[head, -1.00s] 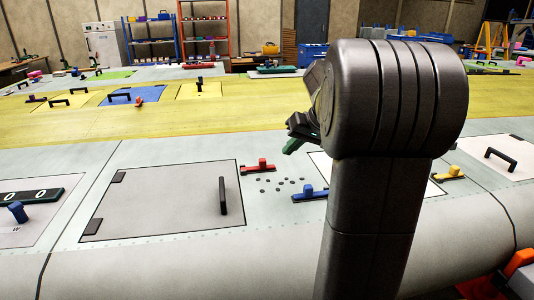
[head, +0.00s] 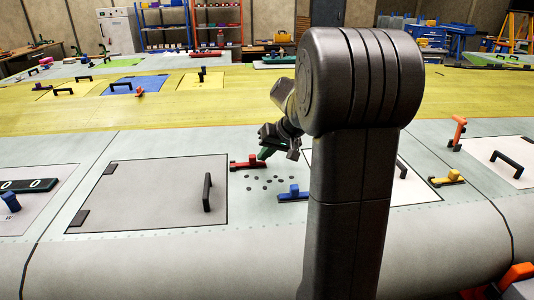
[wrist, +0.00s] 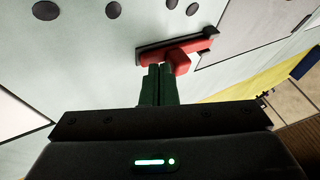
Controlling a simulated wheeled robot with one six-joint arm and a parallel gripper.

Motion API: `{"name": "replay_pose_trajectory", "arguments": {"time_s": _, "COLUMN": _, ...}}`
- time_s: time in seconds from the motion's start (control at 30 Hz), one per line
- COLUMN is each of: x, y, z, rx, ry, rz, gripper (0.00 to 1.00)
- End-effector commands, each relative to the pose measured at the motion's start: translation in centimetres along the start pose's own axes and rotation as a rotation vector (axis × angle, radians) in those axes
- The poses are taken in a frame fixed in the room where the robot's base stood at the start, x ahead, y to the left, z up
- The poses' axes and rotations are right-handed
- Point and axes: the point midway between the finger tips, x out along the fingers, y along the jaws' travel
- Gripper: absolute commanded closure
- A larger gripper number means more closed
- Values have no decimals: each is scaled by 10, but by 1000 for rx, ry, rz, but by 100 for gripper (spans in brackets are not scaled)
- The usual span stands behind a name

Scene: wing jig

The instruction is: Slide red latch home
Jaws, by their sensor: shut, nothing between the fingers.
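The red latch (head: 247,162) lies on the pale wing skin beside the right edge of a grey hatch panel (head: 150,192). In the wrist view the red latch (wrist: 180,50) has a raised knob on a dark track, its far end near the panel's edge line. My gripper (head: 266,153) is at the latch's right end in the head view. Its green fingers (wrist: 158,70) are together and empty, with their tips beside the knob. I cannot tell whether they touch it.
A black handle (head: 207,192) stands on the grey panel. A yellow latch (head: 447,179) and an orange-red upright latch (head: 458,133) are farther right. My arm hides part of the white panel.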

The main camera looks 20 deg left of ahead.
Motion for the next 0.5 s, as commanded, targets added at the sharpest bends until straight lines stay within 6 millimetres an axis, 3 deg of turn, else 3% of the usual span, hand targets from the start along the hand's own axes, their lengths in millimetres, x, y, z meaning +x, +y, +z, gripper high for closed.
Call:
{"name": "replay_pose_trajectory", "arguments": {"time_s": 0.17, "x": 3, "y": -6, "z": 0, "rx": -3, "ry": 0, "rz": -1, "gripper": 100}}
{"name": "replay_pose_trajectory", "arguments": {"time_s": 0.5, "x": 21, "y": -39, "z": 0, "rx": -1, "ry": 0, "rz": -2, "gripper": 100}}
